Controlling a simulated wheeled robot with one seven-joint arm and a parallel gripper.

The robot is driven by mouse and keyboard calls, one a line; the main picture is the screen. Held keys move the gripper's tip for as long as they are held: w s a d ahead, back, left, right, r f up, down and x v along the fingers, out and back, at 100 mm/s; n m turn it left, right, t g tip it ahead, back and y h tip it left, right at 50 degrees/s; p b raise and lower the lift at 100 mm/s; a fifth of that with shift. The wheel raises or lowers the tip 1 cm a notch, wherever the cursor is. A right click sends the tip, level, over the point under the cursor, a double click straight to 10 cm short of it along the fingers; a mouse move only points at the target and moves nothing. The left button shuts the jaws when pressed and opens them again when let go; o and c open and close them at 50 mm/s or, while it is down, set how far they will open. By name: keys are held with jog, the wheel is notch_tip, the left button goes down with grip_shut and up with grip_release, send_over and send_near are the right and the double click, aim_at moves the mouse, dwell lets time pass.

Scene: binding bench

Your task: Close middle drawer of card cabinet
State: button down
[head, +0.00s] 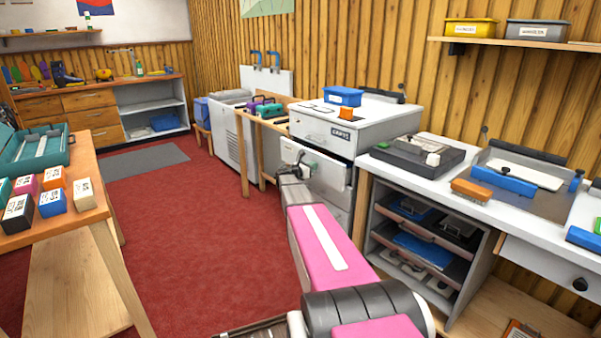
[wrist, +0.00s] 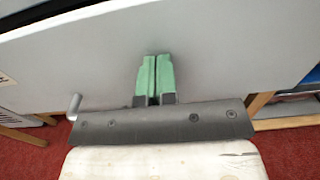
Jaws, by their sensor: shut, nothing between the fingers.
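The card cabinet (head: 365,128) is a white-grey unit with a labelled top drawer that looks shut. Its middle drawer (head: 335,172) stands pulled out, with its dark inside showing below the top drawer. My gripper (head: 301,160) is at the front of this drawer and partly hides it. In the wrist view, the green fingers (wrist: 154,78) are shut together with nothing between them. They point at the pale drawer front (wrist: 90,60) and look to be at or very near it. A grey handle (wrist: 74,106) sticks out to the left of the fingers.
A blue box (head: 343,96) sits on the cabinet top. A white workbench (head: 500,214) with presses and shelves stands close on the right. A wooden table (head: 95,205) with small boxes is on the left. Red floor (head: 200,240) lies clear between.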

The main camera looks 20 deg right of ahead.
jog(key=x, duration=0.7)
jog(key=shift+a, duration=0.1)
jog(key=v, duration=1.4)
jog(key=s+a+f+m+g+y, duration=0.2)
jog(key=s+a+f+m+y, duration=0.3)
jog(key=s, duration=0.5)
jog(key=s+a+f+m+g+y, duration=0.2)
jog(key=s+a+f+m+y, duration=0.35)
jog(key=s, duration=0.55)
jog(key=s+a+f+m+g+y, duration=0.1)
jog(key=s+a+f+m+y, duration=0.1)
jog(key=s+a+m+y, duration=0.4)
jog(key=s+a+m, duration=0.5)
jog(key=s+a, duration=0.3)
jog(key=a, duration=0.3)
jog(key=shift+s+f+g+y, duration=0.3)
jog(key=shift+s+f+y, duration=0.05)
jog(key=shift+f, duration=0.05)
